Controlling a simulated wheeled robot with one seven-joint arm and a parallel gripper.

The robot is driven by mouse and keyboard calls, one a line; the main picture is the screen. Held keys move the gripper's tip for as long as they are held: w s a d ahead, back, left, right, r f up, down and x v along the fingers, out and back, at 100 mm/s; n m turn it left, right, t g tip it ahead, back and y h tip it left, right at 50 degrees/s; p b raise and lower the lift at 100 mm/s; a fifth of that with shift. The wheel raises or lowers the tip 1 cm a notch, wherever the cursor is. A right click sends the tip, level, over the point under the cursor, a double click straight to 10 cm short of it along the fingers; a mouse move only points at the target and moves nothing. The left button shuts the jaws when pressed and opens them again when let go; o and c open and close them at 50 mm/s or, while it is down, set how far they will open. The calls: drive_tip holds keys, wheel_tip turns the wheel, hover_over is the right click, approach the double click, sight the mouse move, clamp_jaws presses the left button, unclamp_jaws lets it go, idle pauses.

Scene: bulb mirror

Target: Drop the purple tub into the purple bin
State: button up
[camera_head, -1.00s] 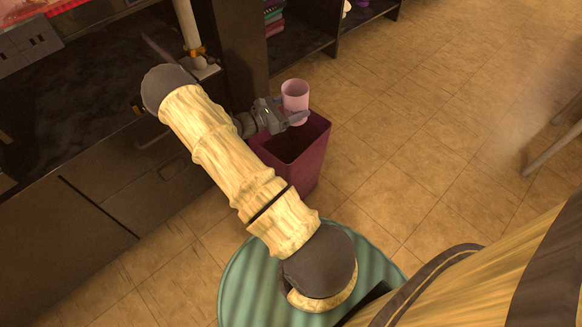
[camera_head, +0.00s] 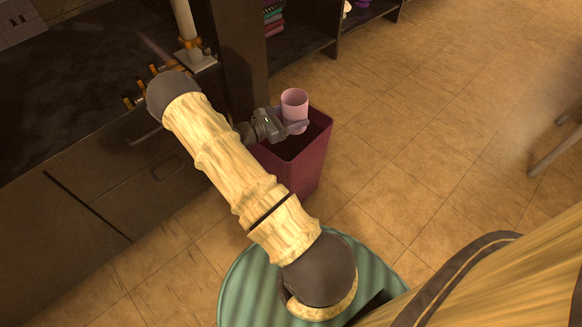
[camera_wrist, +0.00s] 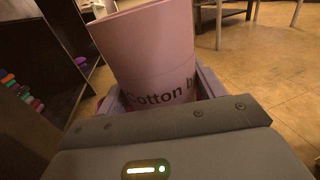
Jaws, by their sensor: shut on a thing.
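The purple tub (camera_head: 294,104) is a pale pink-purple cup, open at the top. It is held roughly upright above the bin in the head view. In the wrist view the tub (camera_wrist: 150,52) leans a little and shows the printed letters "Cotton b". My gripper (camera_head: 296,127) is shut on the tub near its lower part; its fingers also show on both sides of it in the wrist view (camera_wrist: 160,95). The purple bin (camera_head: 302,172) is a dark maroon-purple open bin on the floor, directly under the gripper. The gripper hides part of its opening.
A dark cabinet with a counter (camera_head: 60,110) stands to the left of the bin. Open shelves (camera_head: 300,45) with folded items are behind it. The tiled floor (camera_head: 430,130) to the right is clear, with a stool leg (camera_head: 553,150) at the far right.

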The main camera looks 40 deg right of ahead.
drive_tip(key=o, duration=1.1)
drive_tip(key=shift+c, duration=0.2)
drive_tip(key=w+a+p, duration=0.3)
drive_tip(key=a+p, duration=0.2)
drive_tip(key=a, duration=1.2)
drive_tip(key=shift+r, duration=0.15)
